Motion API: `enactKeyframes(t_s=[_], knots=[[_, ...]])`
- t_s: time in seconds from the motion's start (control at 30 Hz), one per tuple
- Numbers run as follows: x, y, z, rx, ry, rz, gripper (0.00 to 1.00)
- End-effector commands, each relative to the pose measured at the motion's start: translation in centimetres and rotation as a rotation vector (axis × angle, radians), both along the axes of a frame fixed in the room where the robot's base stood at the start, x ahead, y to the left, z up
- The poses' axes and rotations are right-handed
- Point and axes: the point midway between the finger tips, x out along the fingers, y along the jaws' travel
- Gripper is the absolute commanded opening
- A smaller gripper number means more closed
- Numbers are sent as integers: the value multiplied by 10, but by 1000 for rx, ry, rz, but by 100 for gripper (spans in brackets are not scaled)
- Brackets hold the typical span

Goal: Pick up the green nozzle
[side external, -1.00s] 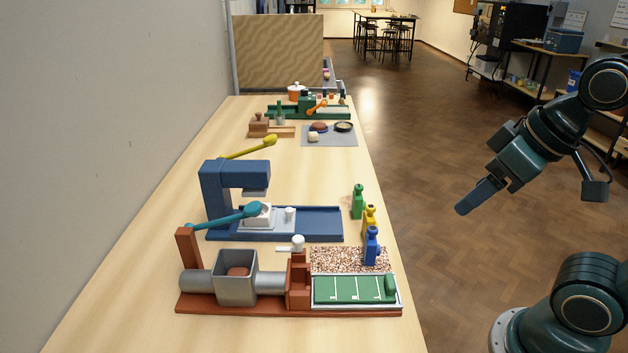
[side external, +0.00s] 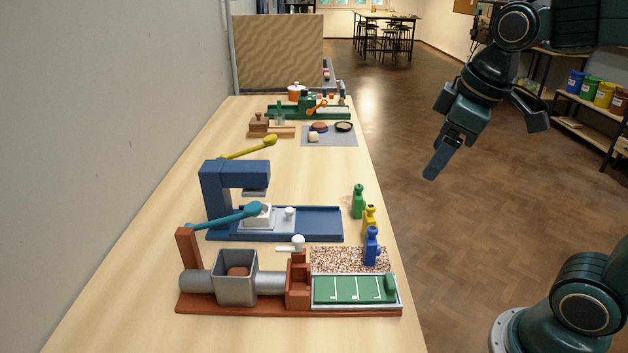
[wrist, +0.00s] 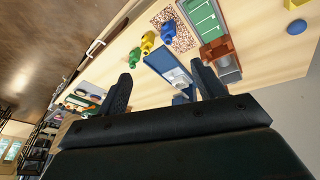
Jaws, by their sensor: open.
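The green nozzle (side external: 358,201) stands upright near the table's right edge in the side view, behind the yellow nozzle (side external: 369,219) and the blue nozzle (side external: 371,246). In the wrist view the green nozzle (wrist: 134,55) lies beyond my left finger, beside the yellow nozzle (wrist: 148,42) and the blue nozzle (wrist: 168,33). My gripper (side external: 431,174) hangs in the air past the table's right edge, tilted downward, above and to the right of the green nozzle and apart from it. In the wrist view my gripper (wrist: 160,85) has its two fingers spread with nothing held between them.
The blue press (side external: 215,196) with its teal lever stands left of the nozzles. The brown extruder base with a green tray (side external: 350,289) is at the front, next to a speckled mat (side external: 335,259). A grey mat (side external: 345,141) with small items lies farther back. The table between is clear.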

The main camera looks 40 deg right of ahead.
Motion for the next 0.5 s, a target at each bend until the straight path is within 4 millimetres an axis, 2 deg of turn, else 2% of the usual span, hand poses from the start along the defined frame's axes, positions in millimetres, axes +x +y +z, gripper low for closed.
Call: enactKeyframes(t_s=[0.03,0.23,0.5], knots=[[11,-3,1,-13,20,31,69],[51,-14,1,-61,85,171,69],[105,-32,-11,-106,170,365,69]])
